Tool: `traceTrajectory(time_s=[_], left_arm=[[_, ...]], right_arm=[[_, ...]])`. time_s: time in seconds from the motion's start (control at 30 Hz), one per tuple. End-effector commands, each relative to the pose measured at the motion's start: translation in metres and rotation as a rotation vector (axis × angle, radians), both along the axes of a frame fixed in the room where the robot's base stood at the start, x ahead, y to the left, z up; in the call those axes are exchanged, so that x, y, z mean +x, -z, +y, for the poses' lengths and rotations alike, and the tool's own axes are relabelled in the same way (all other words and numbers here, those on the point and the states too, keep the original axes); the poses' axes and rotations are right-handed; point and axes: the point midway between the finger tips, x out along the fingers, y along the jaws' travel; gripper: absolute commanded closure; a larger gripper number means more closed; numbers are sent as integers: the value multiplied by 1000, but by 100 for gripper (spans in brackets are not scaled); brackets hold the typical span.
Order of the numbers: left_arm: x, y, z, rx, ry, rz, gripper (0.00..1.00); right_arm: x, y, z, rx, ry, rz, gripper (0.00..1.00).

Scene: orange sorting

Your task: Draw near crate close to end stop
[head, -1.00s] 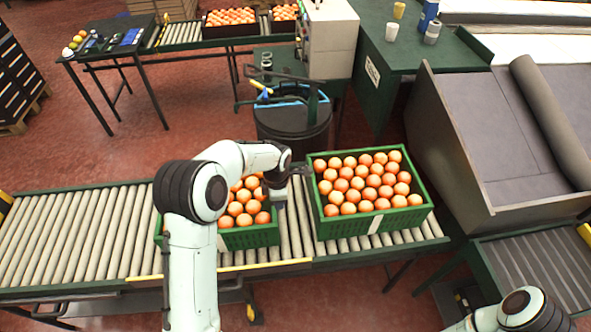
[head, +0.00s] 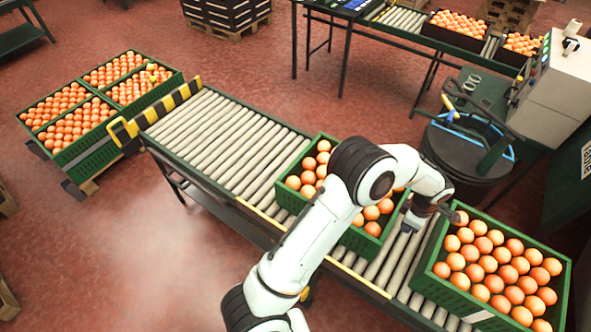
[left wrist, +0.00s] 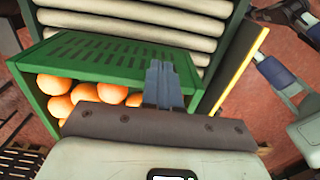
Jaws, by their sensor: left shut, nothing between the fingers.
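A green crate of oranges (head: 325,138) sits on the roller conveyor, partly hidden behind my left arm. A second green crate of oranges (head: 563,290) stands to its right, with a roller gap between them. The yellow-and-black end stop (head: 165,105) is at the conveyor's far left end. My left gripper (head: 409,226) is shut and empty, pointing down at the gap beside the first crate's right side. In the left wrist view its shut fingers (left wrist: 165,85) overlap a slotted green crate wall (left wrist: 100,55); contact cannot be told.
Bare rollers (head: 225,140) lie between the first crate and the end stop. A black bin (head: 455,165) stands behind the conveyor. Another conveyor with orange crates (head: 450,40) is at the back.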

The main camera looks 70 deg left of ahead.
Motion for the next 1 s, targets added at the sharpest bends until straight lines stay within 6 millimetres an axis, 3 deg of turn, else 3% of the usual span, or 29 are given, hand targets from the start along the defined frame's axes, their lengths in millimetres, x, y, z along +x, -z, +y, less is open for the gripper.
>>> traceTrajectory(time_s=[0.03, 0.57, 1.0], left_arm=[[-2, 11, 1, 0, -1, 5, 100], [-1, 79, 0, -1, -1, 3, 100], [-32, 74, 54, 3, -4, 1, 100]], right_arm=[[-4, 6, 0, 0, 1, 5, 59], [-23, 36, 0, 0, 0, 26, 59], [-30, 51, 0, -1, 0, 34, 59]])
